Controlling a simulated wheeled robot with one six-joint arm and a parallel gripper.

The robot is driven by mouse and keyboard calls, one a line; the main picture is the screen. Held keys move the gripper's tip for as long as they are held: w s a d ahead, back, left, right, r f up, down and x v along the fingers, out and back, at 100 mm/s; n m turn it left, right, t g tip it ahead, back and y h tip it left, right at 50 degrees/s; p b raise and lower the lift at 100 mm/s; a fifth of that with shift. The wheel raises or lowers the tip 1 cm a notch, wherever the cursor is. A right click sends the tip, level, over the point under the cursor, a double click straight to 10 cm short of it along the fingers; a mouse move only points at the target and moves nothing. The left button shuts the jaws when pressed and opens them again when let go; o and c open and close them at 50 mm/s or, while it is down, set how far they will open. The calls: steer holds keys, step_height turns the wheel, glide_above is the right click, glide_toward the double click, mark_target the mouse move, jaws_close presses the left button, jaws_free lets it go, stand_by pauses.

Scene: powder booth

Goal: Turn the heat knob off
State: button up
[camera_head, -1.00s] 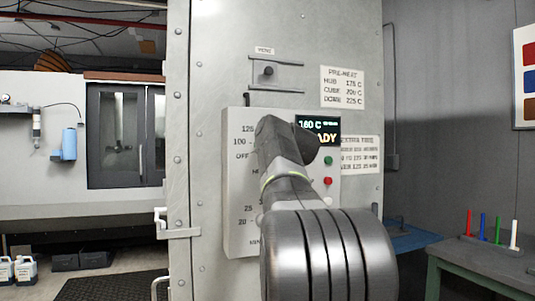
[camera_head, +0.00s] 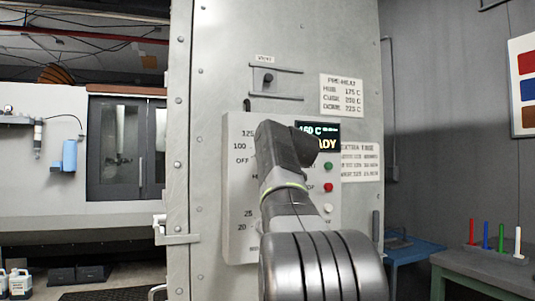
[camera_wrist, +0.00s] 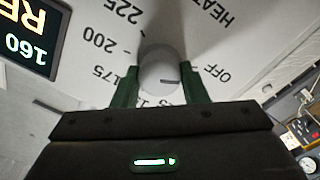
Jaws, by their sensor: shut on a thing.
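The heat knob (camera_wrist: 162,70) is a round pale grey knob on a white dial face in the wrist view. Printed around it are HEAT, OFF and numbers such as 175, 200 and 225. A short dark mark on the knob points roughly toward the right, near the side of OFF. My gripper (camera_wrist: 160,88) is shut on the knob, with one green finger on each side. In the head view my arm hides the knob and my gripper in front of the control panel (camera_head: 240,190).
A display (camera_head: 318,136) reads 160 C and part of READY. Green (camera_head: 328,166), red (camera_head: 328,188) and white (camera_head: 328,208) buttons sit on the panel right of my arm. A vent slide (camera_head: 268,79) is above. A green table (camera_head: 480,266) with colored pegs stands at right.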

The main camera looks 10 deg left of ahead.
stand_by(0.4)
steer(key=o, duration=1)
steer(key=shift+c, duration=0.2)
steer(key=b+v, duration=0.1)
steer(key=v, duration=1.2)
steer(key=shift+s+d+b, duration=0.25)
steer(key=shift+s+b, duration=0.05)
